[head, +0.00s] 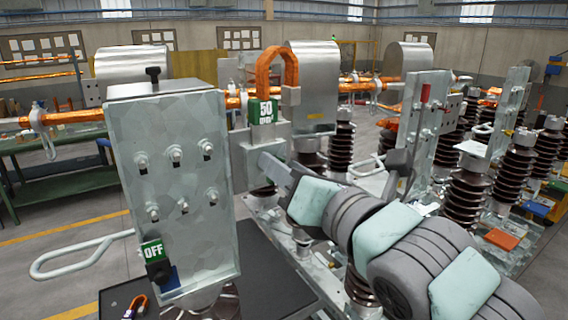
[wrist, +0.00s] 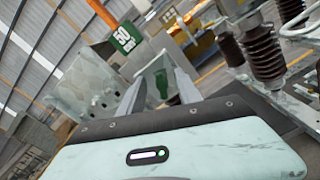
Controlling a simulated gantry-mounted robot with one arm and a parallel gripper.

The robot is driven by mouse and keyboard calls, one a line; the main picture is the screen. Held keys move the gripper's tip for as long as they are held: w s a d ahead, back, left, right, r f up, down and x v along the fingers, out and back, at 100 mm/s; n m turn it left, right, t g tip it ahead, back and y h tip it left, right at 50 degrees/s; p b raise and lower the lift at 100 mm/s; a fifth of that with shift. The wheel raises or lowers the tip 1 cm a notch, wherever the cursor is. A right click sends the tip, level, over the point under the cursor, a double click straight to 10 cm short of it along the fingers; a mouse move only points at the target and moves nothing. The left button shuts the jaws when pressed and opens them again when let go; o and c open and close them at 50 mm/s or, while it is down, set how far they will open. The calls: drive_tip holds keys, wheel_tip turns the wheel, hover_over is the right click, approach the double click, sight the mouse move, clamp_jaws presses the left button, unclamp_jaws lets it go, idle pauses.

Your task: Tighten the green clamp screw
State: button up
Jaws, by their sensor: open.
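A green block marked "50" (head: 263,111) sits beneath an orange loop (head: 277,68), beside the galvanized plate. It also shows in the wrist view (wrist: 124,38), up and left of my fingers. I cannot make out a separate green screw head. My gripper (wrist: 157,66) is open, its two grey fingers reaching forward. A small green patch (wrist: 162,84) shows between the fingers in the wrist view; I cannot tell if it is the screw or whether anything touches it. In the head view my arm comes from the lower right, and my fingertips are hard to make out below the green block.
A large galvanized plate (head: 180,190) with several bolts stands at left, close to my gripper. It carries a green "OFF" tag (head: 153,252) and a grey loop handle (head: 80,255). Ribbed brown insulators (head: 466,197) stand at right. Open floor lies at far left.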

drive_tip(key=shift+w+a, duration=0.15)
drive_tip(key=shift+w, duration=0.1)
drive_tip(key=shift+c, duration=0.2)
clamp_jaws()
idle(0.3)
